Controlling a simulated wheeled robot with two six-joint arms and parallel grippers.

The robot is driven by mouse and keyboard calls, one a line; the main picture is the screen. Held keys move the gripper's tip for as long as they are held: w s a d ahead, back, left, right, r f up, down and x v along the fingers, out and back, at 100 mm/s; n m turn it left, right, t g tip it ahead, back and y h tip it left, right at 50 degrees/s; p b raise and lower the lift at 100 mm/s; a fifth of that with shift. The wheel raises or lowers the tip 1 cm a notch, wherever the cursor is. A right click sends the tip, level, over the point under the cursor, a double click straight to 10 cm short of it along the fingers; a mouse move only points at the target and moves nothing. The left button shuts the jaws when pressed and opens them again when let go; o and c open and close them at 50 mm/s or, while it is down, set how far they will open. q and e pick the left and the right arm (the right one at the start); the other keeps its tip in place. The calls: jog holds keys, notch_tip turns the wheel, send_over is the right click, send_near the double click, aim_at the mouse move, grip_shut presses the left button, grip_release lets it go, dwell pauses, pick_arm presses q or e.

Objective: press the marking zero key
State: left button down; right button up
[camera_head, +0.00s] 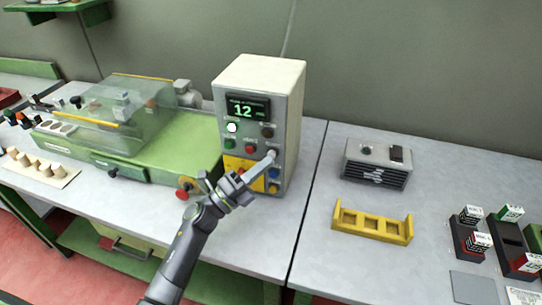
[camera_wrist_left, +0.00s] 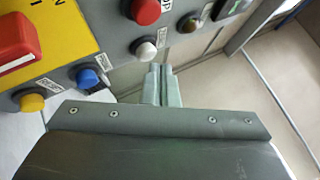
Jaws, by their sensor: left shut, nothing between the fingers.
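The grey control box (camera_head: 262,85) stands upright on the bench, with a lit display (camera_head: 248,108) reading 12 and several coloured keys. My left gripper (camera_head: 269,157) is shut and empty, its fingertips at the lower right of the box's front. In the left wrist view the shut fingertips (camera_wrist_left: 161,72) are beside a white key (camera_wrist_left: 145,51); I cannot tell whether they touch. A red key (camera_wrist_left: 146,11), a blue key (camera_wrist_left: 87,79) and a yellow key (camera_wrist_left: 32,102) are around it. The key labels are too small to read, so I cannot tell which is marking zero.
A green machine with a clear cover (camera_head: 135,103) stands left of the box. Cork stoppers lie on a board (camera_head: 55,178) at the far left. A yellow holder (camera_head: 372,225), a grey vented box (camera_head: 377,166) and several dark stamp blocks (camera_head: 468,235) are on the right bench.

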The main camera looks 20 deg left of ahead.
pick_arm(q)
jog(key=shift+w, duration=0.55)
dwell(0.6)
jog(key=shift+s, duration=0.9)
jog(key=s+p, duration=0.1)
jog(key=s, duration=0.4)
jog(key=shift+a+p, duration=0.1)
jog(key=shift+p, duration=0.3)
dwell(0.6)
